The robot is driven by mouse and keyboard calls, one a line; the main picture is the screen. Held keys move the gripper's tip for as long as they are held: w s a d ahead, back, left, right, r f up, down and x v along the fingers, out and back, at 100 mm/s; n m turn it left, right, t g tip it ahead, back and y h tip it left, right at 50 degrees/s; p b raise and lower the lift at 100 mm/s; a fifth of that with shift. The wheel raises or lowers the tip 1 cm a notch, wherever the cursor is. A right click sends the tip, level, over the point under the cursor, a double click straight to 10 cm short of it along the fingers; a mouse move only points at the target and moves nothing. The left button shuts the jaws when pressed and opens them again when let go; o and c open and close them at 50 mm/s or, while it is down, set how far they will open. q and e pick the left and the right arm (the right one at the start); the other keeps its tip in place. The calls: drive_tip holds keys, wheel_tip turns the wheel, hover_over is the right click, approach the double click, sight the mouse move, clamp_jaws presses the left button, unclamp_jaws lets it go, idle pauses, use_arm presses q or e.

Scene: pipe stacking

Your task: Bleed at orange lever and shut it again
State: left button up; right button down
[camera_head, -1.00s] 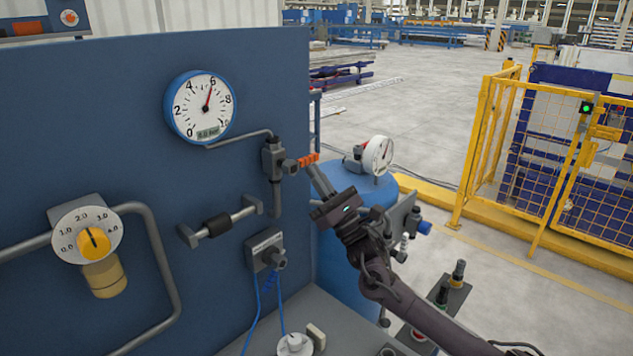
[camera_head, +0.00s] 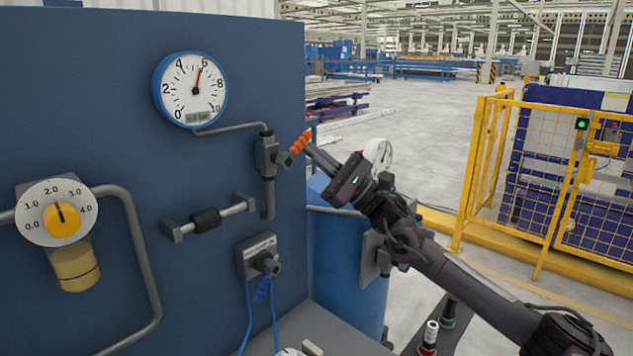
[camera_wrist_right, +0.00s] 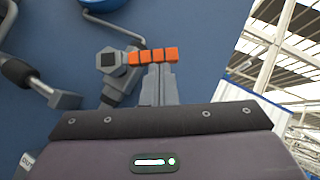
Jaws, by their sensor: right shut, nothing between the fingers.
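The orange lever (camera_head: 300,142) sits on a grey valve (camera_head: 267,154) on the blue panel. It slants up to the right. In the right wrist view the lever (camera_wrist_right: 153,56) shows as a row of orange ribs beside the valve's hex nut (camera_wrist_right: 110,60). My right gripper (camera_head: 309,149) is shut and empty, its fingertips against or just below the lever; contact is not certain. The closed fingers (camera_wrist_right: 158,70) also show in the right wrist view. The panel's pressure gauge (camera_head: 190,89) has its red needle near 6. My left gripper is not in view.
A dial with a yellow knob (camera_head: 62,219) is on the left of the panel. A pipe handle (camera_head: 206,218) and a socket with blue cables (camera_head: 259,259) are below the valve. A blue tank (camera_head: 345,265) stands behind my right arm. A yellow fence (camera_head: 545,175) is at right.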

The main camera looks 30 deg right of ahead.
sight(307, 132)
drive_tip(key=shift+a+r+b, duration=0.1)
drive_tip(key=shift+r+b, duration=0.4)
drive_tip(key=shift+b, duration=0.15)
drive_tip(key=n+g, duration=0.1)
drive_tip(key=r+n+g+b, duration=0.1)
drive_tip(key=shift+a+r+n+y, duration=0.1)
drive_tip(key=shift+n+y, duration=0.3)
drive_tip(key=shift+s+a+r+b, duration=0.25)
drive_tip(key=shift+a+r+b, duration=0.35)
drive_tip(key=shift+r+b, duration=0.15)
drive_tip(key=shift+s+a+r+b, duration=0.2)
drive_tip(key=shift+a+r+b, duration=0.4)
drive_tip(key=shift+r, duration=0.2)
drive_tip(key=shift+a+r, duration=0.1)
idle(0.3)
